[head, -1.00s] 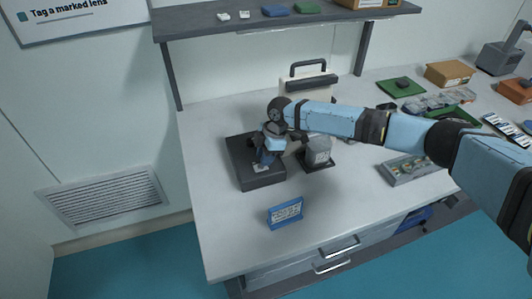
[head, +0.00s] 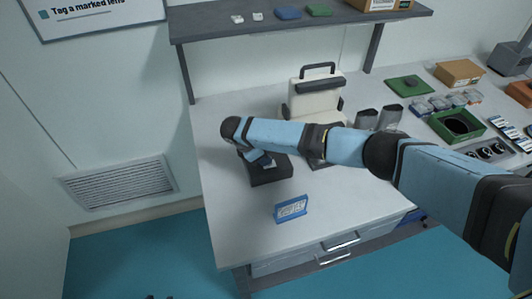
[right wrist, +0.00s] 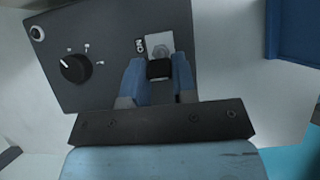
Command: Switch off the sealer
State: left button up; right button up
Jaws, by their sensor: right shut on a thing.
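A dark control box (head: 270,176) lies on the left part of the table; it also shows in the right wrist view (right wrist: 110,30). Its face has a black dial (right wrist: 75,68) and a black switch lever (right wrist: 159,68) on a pale plate, with an "ON" label beside the plate. My right gripper (right wrist: 158,78) has its blue fingers on both sides of the lever, shut on it. In the head view my right gripper (head: 263,162) is low over the box and partly hidden by its wrist. A cream machine with a dark handle (head: 316,92) stands behind. My left gripper is not in view.
A small blue-framed sign (head: 291,208) stands near the front edge of the table (head: 235,225). Two grey pouch-like things (head: 390,116) stand right of the cream machine. A green tray (head: 457,124) lies further right. A shelf (head: 210,27) hangs above the back.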

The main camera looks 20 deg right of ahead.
jog(key=shift+a+f+h, duration=0.1)
jog(key=shift+a+h, duration=0.15)
jog(key=shift+h, duration=0.35)
jog(key=o, duration=0.9)
jog(key=shift+a, duration=0.1)
jog(key=b+v, duration=0.1)
jog(key=v, duration=1.2)
jog(key=shift+a, duration=0.3)
